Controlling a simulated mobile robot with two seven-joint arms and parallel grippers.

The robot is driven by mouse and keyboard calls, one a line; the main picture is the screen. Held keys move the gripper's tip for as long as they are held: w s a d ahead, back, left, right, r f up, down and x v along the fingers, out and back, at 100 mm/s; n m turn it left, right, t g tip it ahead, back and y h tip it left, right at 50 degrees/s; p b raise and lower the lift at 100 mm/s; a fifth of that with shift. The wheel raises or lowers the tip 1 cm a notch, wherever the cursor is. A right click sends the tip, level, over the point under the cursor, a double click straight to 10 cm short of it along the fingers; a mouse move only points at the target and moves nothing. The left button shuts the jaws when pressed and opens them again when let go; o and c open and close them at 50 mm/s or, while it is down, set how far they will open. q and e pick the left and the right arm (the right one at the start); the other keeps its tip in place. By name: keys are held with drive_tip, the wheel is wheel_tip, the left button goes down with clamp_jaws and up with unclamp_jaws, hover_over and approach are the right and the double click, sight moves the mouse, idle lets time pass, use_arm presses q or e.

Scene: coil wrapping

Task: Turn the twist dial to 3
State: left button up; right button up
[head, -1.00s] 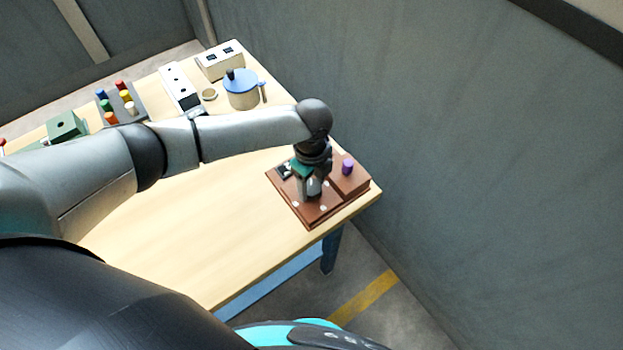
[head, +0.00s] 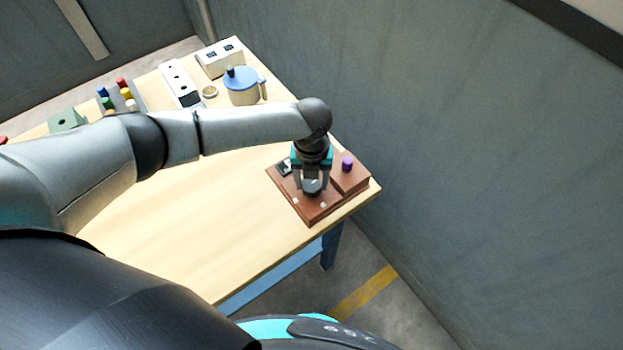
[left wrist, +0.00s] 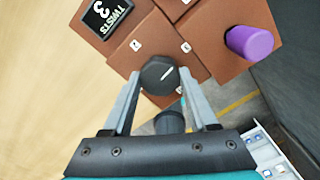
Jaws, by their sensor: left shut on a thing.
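The twist dial (left wrist: 159,78) is a dark many-sided knob with a white pointer line, set on a brown board (left wrist: 157,28). My left gripper (head: 312,187) is shut on the dial from above, one finger on each side, as the left wrist view shows. Small white number tags (left wrist: 136,45) sit around the dial; their digits are too small to read surely. A black card (left wrist: 107,14) on the board reads "TWISTS 3". The pointer slants toward the tag at its upper right in the left wrist view. My right gripper is not in view.
A purple peg (head: 347,164) stands on the board's right part. The board lies at the table's (head: 200,235) right corner, near a grey wall. A blue-lidded pot (head: 241,88), white boxes (head: 221,60) and coloured pegs stand at the back. The table's middle is clear.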

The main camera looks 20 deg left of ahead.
sight(312, 185)
use_arm(q)
drive_tip(key=shift+m, duration=0.6)
drive_tip(key=o, duration=1.4)
wheel_tip(312, 185, up, 15)
drive_tip(key=shift+r, duration=0.15)
drive_tip(key=shift+s, duration=0.1)
